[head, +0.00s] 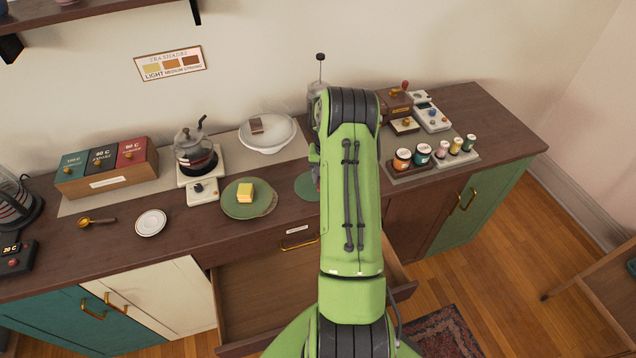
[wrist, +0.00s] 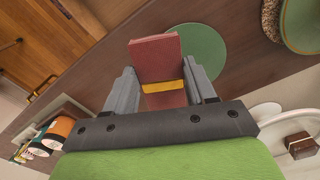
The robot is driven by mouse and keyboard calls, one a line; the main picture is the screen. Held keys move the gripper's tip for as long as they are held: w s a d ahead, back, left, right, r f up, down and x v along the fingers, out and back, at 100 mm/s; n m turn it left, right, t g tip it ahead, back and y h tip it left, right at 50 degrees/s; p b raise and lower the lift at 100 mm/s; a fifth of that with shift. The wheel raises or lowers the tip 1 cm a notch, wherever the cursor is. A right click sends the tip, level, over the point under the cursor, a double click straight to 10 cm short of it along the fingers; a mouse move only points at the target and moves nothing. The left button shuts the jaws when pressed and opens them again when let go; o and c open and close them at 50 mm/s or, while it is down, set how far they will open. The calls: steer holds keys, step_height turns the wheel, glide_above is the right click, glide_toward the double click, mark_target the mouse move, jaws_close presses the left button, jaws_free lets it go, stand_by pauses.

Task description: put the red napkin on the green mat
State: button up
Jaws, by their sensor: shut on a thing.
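The red napkin (wrist: 157,58), folded with a yellow band around it, is between the fingers of my gripper (wrist: 163,88) in the wrist view. My gripper is shut on it. The round green mat (wrist: 203,52) shows behind the napkin and to its right, and the napkin covers part of its left side. I cannot tell how high the napkin is above the counter. In the head view the green mat (head: 306,188) lies on the counter, its right part hidden by my arm. The napkin and gripper are mostly hidden there.
Left of the mat is a green plate (head: 263,211) with a yellow block (head: 245,192). Behind is a white bowl (head: 284,139). A rack of jars (head: 423,165) stands to the right. An open drawer (head: 265,290) juts out below the counter.

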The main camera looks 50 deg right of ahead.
step_height(320, 180, down, 5)
steer(key=shift+w+f, duration=0.1)
steer(key=shift+w, duration=0.05)
steer(key=shift+f, duration=0.2)
steer(key=o, duration=1)
steer(key=shift+r, duration=0.1)
steer(key=shift+o, duration=0.2)
